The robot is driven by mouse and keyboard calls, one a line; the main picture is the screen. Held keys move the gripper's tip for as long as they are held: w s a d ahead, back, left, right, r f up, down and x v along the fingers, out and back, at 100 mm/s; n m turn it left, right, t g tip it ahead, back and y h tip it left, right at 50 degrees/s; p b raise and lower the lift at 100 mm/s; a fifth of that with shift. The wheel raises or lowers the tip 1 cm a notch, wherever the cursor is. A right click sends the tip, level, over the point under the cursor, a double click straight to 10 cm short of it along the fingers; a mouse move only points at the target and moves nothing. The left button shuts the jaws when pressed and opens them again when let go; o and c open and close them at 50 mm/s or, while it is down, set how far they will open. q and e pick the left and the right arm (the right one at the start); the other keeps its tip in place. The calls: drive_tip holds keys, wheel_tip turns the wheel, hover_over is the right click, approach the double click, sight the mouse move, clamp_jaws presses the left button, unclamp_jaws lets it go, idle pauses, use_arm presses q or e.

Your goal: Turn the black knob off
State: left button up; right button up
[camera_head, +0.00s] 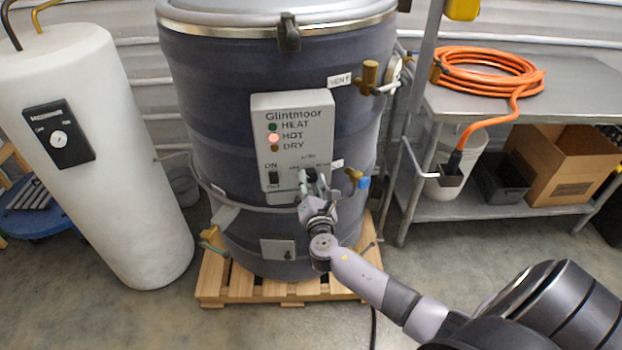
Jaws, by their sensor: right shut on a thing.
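A grey control panel (291,112) marked "Glintmoor" is on the front of the large dark drum (215,85). My right gripper (309,181) reaches up to the lower right of the panel. It is shut on the black knob there, which its fingers mostly hide; which way the knob points cannot be told. A black ON/OFF switch (273,178) is just left of the gripper. Of the HEAT, HOT and DRY lamps, the HOT lamp (274,139) glows red. My left gripper is not in view.
The drum stands on a wooden pallet (212,278). A brass vent valve (369,77) and a blue-tipped tap (361,181) stick out at its right. A white tank (120,180) is at left.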

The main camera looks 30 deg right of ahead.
drive_tip(key=shift+f+n+p, duration=0.1)
drive_tip(key=shift+n+p, duration=0.6)
drive_tip(key=shift+n, duration=1)
drive_tip(key=o, duration=1.2)
drive_tip(key=shift+c, duration=0.2)
drive_tip(key=shift+s, duration=0.1)
drive_tip(key=v, duration=1.2)
drive_tip(key=shift+a, duration=0.1)
